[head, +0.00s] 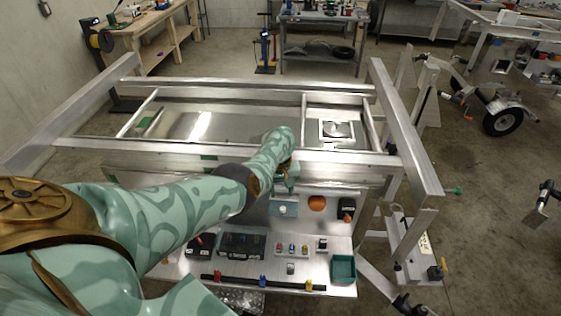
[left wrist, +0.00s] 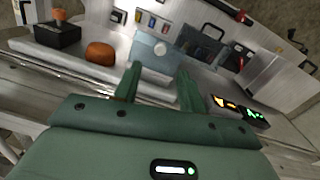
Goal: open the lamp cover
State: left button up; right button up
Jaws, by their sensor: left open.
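A pale blue, see-through cover with a white round knob (head: 283,209) stands on the metal work shelf, just below my left gripper in the head view; I take it to be the lamp cover. In the left wrist view the cover (left wrist: 150,55) lies ahead of the fingertips, with its white knob seen between them. My left gripper (head: 288,186) is open and empty, its two green fingers (left wrist: 157,78) spread apart. I cannot tell whether the fingers touch the cover. My right gripper is not in view.
An orange round object (head: 317,203) and a black box with an orange top (head: 347,209) sit right of the cover. Black cases (head: 241,245), small coloured parts (head: 291,248) and a teal bin (head: 343,268) lie nearer. The aluminium trailer frame (head: 340,157) rises behind the shelf.

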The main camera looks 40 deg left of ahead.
pick_arm(q)
notch_tip(320, 180, up, 9)
jog(key=p, duration=0.2)
jog(key=shift+a+f+p, duration=0.15)
jog(key=shift+f+p, duration=0.05)
jog(key=shift+p, duration=0.1)
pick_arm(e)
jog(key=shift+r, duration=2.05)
pick_arm(q)
jog(key=shift+s, duration=0.1)
